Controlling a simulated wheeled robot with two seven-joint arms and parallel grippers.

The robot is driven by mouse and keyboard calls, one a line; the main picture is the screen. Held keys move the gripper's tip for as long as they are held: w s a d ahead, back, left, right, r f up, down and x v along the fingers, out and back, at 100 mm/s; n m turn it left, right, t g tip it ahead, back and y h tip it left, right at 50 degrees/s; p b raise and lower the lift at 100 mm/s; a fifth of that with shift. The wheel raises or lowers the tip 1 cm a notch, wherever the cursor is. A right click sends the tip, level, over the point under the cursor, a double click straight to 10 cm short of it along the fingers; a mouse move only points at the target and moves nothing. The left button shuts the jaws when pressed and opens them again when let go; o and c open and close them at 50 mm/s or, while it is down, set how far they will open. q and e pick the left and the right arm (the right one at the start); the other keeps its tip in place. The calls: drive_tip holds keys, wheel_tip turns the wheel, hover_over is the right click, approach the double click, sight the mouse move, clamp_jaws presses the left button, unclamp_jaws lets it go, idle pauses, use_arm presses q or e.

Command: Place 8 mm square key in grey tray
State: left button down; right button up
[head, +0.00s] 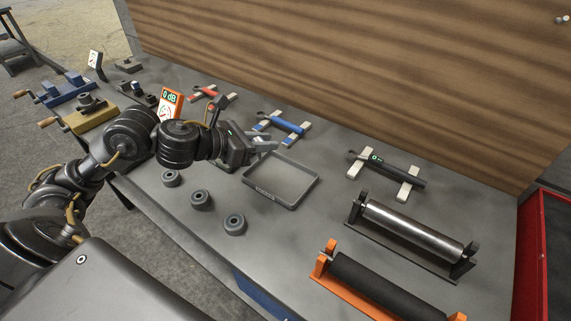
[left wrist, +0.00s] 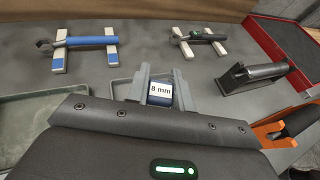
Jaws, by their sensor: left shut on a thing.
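The 8 mm square key (left wrist: 161,101) is a dark blue piece with a white "8 mm" label in the left wrist view. My left gripper (left wrist: 160,86) is shut on it. In the head view, my left gripper (head: 262,144) is above the table at the far left corner of the grey tray; I cannot make out the key there. The grey tray (head: 281,178) is shallow, rectangular and empty. My right gripper is not in view.
Several dark round pieces, one of them here (head: 201,200), stand left of the tray. Behind it a blue-handled tool (head: 287,125) lies on white rests. A black-handled tool (head: 392,169) and a steel roller (head: 410,232) are at the right. A wooden panel (head: 350,70) closes the back.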

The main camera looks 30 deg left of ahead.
use_arm(q)
drive_tip(key=w+d+f, duration=0.2)
drive_tip(key=f, duration=0.1)
drive_tip(key=w+d+f, duration=0.1)
drive_tip(key=shift+w+f+b, duration=0.1)
drive_tip(key=shift+f+b, duration=0.2)
drive_tip(key=shift+f, duration=0.1)
drive_tip(key=shift+w+d+f, duration=0.2)
drive_tip(key=shift+f, duration=0.15)
drive_tip(key=f, duration=0.3)
drive_tip(key=shift+w+d, duration=0.15)
drive_tip(key=shift+d, duration=0.05)
drive_tip(key=shift+f, duration=0.25)
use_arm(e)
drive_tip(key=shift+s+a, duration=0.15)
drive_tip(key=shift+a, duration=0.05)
use_arm(q)
drive_tip(key=shift+f, duration=0.2)
drive_tip(key=c, duration=1.2)
unclamp_jaws()
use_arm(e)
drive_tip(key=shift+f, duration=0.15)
use_arm(q)
drive_tip(key=shift+r, duration=0.15)
